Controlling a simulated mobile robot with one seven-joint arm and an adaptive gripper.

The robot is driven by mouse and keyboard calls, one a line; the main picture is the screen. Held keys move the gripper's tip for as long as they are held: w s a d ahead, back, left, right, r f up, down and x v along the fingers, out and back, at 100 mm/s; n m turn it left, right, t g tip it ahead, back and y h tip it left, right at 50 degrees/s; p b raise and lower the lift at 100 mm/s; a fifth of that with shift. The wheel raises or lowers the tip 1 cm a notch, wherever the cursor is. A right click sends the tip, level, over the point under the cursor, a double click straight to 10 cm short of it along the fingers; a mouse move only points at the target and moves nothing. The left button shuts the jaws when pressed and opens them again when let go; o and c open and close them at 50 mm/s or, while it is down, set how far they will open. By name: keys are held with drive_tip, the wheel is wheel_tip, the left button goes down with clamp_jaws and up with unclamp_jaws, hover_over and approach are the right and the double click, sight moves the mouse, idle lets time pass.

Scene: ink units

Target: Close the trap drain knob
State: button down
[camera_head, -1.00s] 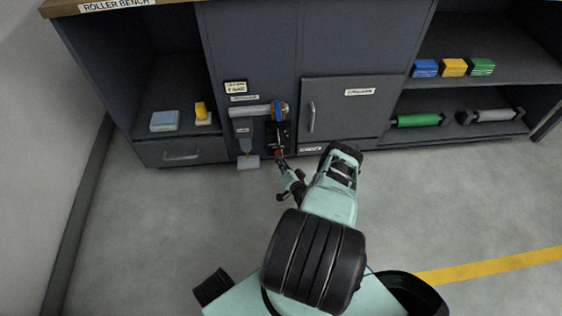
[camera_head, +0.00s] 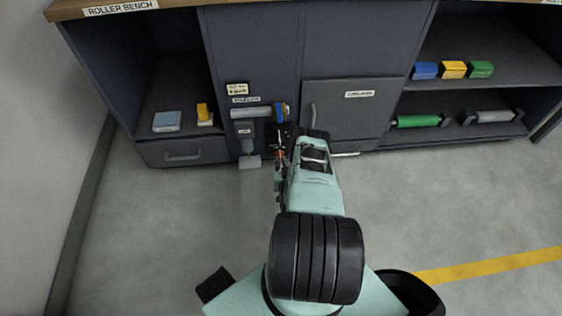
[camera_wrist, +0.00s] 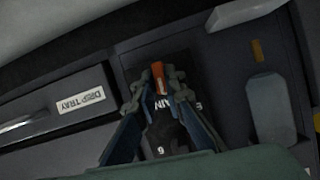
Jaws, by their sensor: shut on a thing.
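The trap drain knob (camera_wrist: 160,79) is a small orange-red piece on a dark plate (camera_wrist: 172,137) with white lettering, partly hidden by my fingers. My gripper (camera_wrist: 163,80) is shut on the knob, one finger on each side of it in the wrist view. In the head view my gripper (camera_head: 280,154) is low at the cabinet front, below a blue and yellow fitting (camera_head: 281,111). My arm hides much of the knob area there.
A grey pipe-like trap (camera_head: 248,113) is left of the fitting. A grey cabinet door (camera_head: 350,112) with a vertical handle is close right of my wrist. The drip tray front (camera_wrist: 40,115) shows in the wrist view. The floor in front is clear.

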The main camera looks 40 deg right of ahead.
sight(280, 146)
drive_tip(key=shift+w+n+h, duration=0.1)
drive_tip(key=shift+n+h, duration=0.2)
drive_tip(key=shift+n, duration=0.1)
idle(0.3)
drive_tip(key=c, duration=2)
unclamp_jaws()
drive_tip(key=shift+r, duration=0.1)
wheel_tip(280, 146, up, 10)
drive_tip(key=shift+f, duration=0.1)
